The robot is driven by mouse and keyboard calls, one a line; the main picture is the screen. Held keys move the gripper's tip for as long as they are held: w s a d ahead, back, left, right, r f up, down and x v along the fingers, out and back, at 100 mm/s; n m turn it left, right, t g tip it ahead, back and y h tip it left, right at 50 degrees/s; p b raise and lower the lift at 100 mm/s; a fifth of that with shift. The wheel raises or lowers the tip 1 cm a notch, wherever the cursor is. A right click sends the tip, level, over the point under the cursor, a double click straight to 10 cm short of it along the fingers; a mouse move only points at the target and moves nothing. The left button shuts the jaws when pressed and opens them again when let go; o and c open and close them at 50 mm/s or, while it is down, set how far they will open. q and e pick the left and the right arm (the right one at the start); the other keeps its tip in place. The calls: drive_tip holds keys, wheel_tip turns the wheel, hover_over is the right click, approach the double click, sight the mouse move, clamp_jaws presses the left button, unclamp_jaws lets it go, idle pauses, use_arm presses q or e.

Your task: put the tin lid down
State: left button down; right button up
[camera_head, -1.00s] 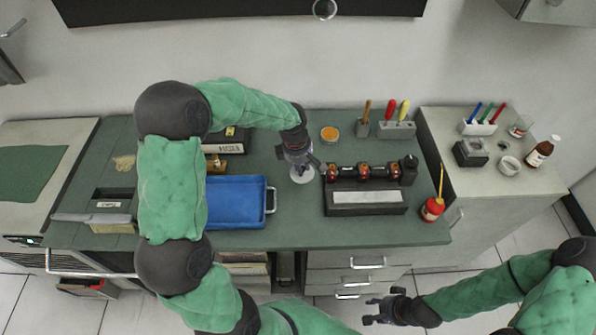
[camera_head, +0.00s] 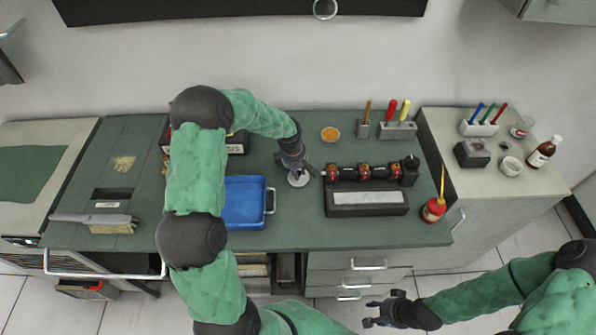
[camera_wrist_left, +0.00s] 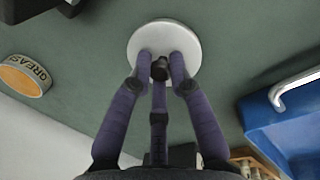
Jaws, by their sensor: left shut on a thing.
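The tin lid (camera_head: 298,180) is a pale round disc with a dark knob in its middle. It also shows in the left wrist view (camera_wrist_left: 185,38), at the top centre. My left gripper (camera_head: 297,170) is shut on the lid's knob, with its fingers pointing down over the green bench top. Whether the lid touches the bench or hangs just above it, I cannot tell. My right gripper (camera_head: 376,312) is held in front of the bench at the lower right, away from everything, with its fingers apart and empty.
An open orange tin (camera_head: 330,134) stands behind the lid; its side reads GREASE in the left wrist view (camera_wrist_left: 24,75). A blue tray (camera_head: 245,222) lies left of the lid. Bench in front is clear.

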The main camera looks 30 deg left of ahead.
sight(294, 180)
use_arm(q)
drive_tip(key=shift+f, duration=0.1)
drive_tip(key=c, duration=1.1)
unclamp_jaws()
drive_tip(key=shift+c, duration=0.2)
drive_tip(key=shift+r, duration=0.25)
wheel_tip(294, 180, up, 12)
drive_tip(key=s+p, duration=0.1)
drive_tip(key=shift+s+a+f, duration=0.2)
drive_tip(key=shift+s+a, duration=0.1)
drive_tip(key=shift+s, duration=0.1)
drive_tip(key=shift+r+p, duration=0.15)
drive_tip(key=shift+p, duration=0.15)
